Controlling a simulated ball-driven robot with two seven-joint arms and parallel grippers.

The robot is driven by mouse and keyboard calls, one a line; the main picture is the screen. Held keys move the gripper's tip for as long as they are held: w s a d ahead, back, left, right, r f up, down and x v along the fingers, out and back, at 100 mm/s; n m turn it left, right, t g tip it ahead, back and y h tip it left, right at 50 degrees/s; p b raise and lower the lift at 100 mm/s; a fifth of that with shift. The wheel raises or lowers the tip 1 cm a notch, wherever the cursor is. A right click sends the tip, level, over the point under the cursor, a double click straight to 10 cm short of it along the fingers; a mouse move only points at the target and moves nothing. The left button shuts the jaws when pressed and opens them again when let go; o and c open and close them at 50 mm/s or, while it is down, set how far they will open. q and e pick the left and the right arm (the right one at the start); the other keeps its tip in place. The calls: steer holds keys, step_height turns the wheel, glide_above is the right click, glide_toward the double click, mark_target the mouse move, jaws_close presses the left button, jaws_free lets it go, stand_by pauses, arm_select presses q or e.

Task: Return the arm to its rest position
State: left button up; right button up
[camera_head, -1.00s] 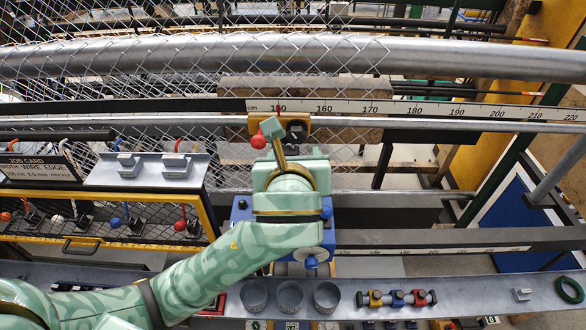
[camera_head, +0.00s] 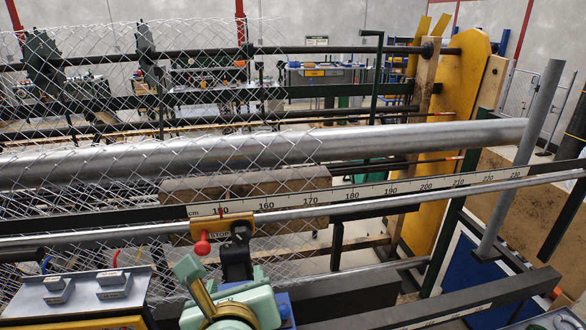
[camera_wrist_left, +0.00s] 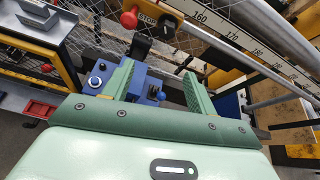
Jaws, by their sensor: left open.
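My left gripper (camera_head: 215,285) is low in the head view, just below and in front of the yellow stop (camera_head: 222,230) on the scale rail. Its pale green body is cut off by the bottom edge. In the left wrist view its two green fingers (camera_wrist_left: 158,88) stand apart with nothing held between them. A blue block with knobs (camera_wrist_left: 143,82) shows behind and between the fingers. The stop's red knob (camera_head: 202,246) shows near the fingers, apart from them in the wrist view. My right gripper is not in view.
Chain-link mesh (camera_head: 130,165) hangs over a thick steel roller (camera_head: 400,142) behind the scale rail (camera_head: 400,188). A grey panel with two small blocks (camera_head: 85,290) is at lower left. A slanted steel post (camera_head: 525,150) and yellow frame (camera_head: 455,130) stand at right.

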arm_select(q)
steer(key=s+a+f+n+g, duration=0.2)
steer(key=s+a+f+n, duration=0.2)
steer(key=a+f+n, duration=0.3)
steer(key=s+a+f+n+g+y, duration=0.1)
steer(key=s+a+f+n+g, duration=0.15)
steer(key=a+f+n, duration=0.5)
steer(key=s+a+f+n+g, duration=0.1)
steer(key=s+a+f+n, duration=0.35)
steer(key=n, duration=0.45)
steer(key=s+d+f+g+h+b, duration=0.25)
steer(key=f+b, duration=0.65)
steer(key=f, duration=1.4)
steer(key=s+d+f+g+h+b, duration=0.2)
steer(key=f+b, duration=0.6)
steer(key=f, duration=1.5)
steer(key=s+f+n+b, duration=0.2)
steer(key=s+f+b, duration=0.4)
steer(key=s+f, duration=0.3)
steer(key=s+d+f+n+g+b, duration=0.1)
steer(key=s+f+b, duration=0.6)
steer(key=f, duration=1.1)
steer(key=s, duration=0.3)
steer(key=shift+s+n+g, duration=0.3)
steer(key=shift+n, duration=0.05)
